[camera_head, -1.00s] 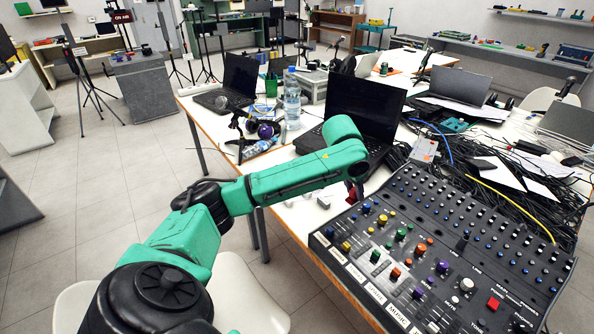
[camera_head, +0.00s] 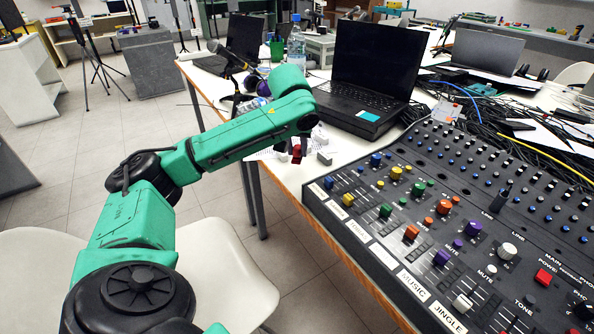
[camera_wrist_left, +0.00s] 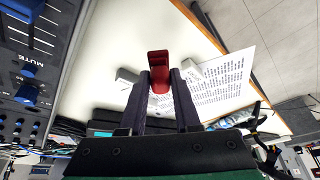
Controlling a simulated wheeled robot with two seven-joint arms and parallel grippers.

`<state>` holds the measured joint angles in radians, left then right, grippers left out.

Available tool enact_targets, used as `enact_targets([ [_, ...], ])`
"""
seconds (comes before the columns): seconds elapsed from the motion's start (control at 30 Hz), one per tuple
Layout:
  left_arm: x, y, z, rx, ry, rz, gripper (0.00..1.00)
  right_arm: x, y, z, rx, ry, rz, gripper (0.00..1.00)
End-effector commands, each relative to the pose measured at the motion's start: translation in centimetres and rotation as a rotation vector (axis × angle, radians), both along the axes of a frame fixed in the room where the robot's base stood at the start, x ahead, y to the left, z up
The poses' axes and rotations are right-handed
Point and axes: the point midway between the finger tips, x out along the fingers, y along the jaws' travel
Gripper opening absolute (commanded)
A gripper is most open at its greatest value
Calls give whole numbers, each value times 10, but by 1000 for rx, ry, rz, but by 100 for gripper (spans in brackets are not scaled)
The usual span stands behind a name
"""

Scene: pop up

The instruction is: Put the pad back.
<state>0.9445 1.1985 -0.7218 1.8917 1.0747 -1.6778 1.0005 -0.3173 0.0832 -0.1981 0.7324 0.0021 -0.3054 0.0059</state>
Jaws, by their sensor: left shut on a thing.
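My left gripper (camera_wrist_left: 158,90) is shut on a small red piece (camera_wrist_left: 158,66), which may be the pad; its lower part sits between the two dark fingers. In the head view the red piece (camera_head: 297,153) shows below the end of my green left arm, over the white table. The gap between it and the table top is hard to judge. The black mixing console (camera_head: 330,213), with coloured knobs and labelled strips, lies to the right of the gripper. It also shows at the left of the left wrist view (camera_wrist_left: 30,60). My right gripper is not in view.
Small white blocks (camera_head: 324,158) stand close beside the red piece. A printed sheet (camera_wrist_left: 225,82) lies near the table edge. An open laptop (camera_head: 370,65) stands behind the gripper, with cables to its right. A white chair (camera_head: 225,265) is below the arm.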

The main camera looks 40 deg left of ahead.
Motion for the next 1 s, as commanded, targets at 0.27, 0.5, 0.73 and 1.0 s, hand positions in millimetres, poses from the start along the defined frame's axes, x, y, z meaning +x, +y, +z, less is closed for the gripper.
enact_targets([
  [0.27, 0, 0, -49, 1, 0, 0, 0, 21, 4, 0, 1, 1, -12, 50],
  [0.5, 0, 0, -52, 0, -2, 0, 0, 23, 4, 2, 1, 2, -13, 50],
  [0.73, 0, 0, -55, 0, -1, 0, 61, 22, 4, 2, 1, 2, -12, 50],
  [1.0, 1, 0, -55, 0, -1, 0, 61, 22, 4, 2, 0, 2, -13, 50],
])
